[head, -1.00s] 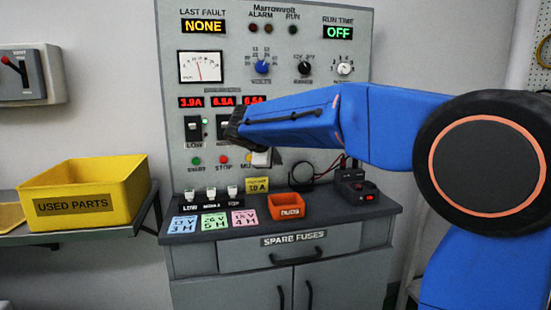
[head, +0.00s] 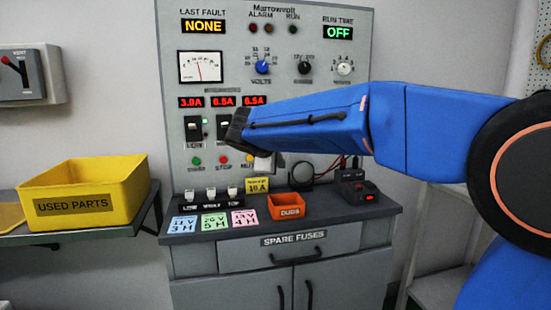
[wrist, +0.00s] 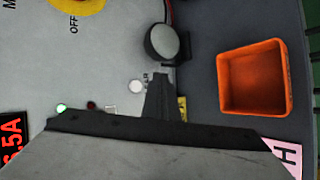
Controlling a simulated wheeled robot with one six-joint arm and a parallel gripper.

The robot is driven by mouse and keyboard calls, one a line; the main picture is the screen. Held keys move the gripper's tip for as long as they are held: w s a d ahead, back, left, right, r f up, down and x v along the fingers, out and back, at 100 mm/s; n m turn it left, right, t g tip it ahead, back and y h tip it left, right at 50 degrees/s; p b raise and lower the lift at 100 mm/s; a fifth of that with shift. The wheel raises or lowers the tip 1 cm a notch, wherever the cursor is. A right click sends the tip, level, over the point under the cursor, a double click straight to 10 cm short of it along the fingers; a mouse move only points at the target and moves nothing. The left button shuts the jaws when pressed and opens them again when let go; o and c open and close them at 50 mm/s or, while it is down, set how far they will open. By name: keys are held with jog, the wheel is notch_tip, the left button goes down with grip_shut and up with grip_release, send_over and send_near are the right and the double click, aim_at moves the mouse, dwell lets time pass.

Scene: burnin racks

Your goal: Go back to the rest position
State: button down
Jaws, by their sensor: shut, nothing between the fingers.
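My gripper (head: 277,160) hangs below the blue forearm in front of the lower part of the grey control panel (head: 225,25). It is shut and holds nothing. In the wrist view its dark fingers (wrist: 160,92) meet in one narrow piece, pointing up the picture. The forearm hides part of the panel's middle. The gripper is above the worktop and apart from the orange DUDS bin (head: 288,212), which also shows in the wrist view (wrist: 226,85) and looks empty.
A yellow USED PARTS bin (head: 85,205) stands on a shelf at the left. The cabinet worktop (head: 330,212) carries three coloured cards, small switches and a black device (head: 358,190) with a red light. A wall switch box (head: 30,75) is at far left.

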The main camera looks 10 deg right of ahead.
dwell(0.5)
jog(key=s+d+f+m, duration=0.1)
jog(key=s+d, duration=0.1)
jog(key=s, duration=0.1)
jog(key=s+d+f+m+g, duration=0.1)
jog(key=s+d, duration=0.1)
jog(key=s, duration=0.1)
jog(key=s+d+f+m+g, duration=0.1)
jog(key=s+d+f, duration=0.1)
jog(key=s, duration=0.2)
jog(key=shift+d+y, duration=0.1)
jog(key=shift+y, duration=0.3)
jog(key=s+f+m+g+y, duration=0.1)
jog(key=s+f+m+y, duration=0.1)
jog(key=s+f, duration=0.4)
jog(key=s+d+f+m+g+y, duration=0.1)
jog(key=s+f+m, duration=0.3)
jog(key=s, duration=1)
jog(key=s+f+m+y, duration=0.2)
jog(key=s+f+m, duration=0.1)
jog(key=s+f, duration=0.6)
jog(key=shift+s+d+f+m+g+y, duration=0.15)
jog(key=shift+s+d+m+g+y, duration=0.2)
jog(key=shift+s, duration=0.75)
jog(key=c, duration=2.5)
grip_release()
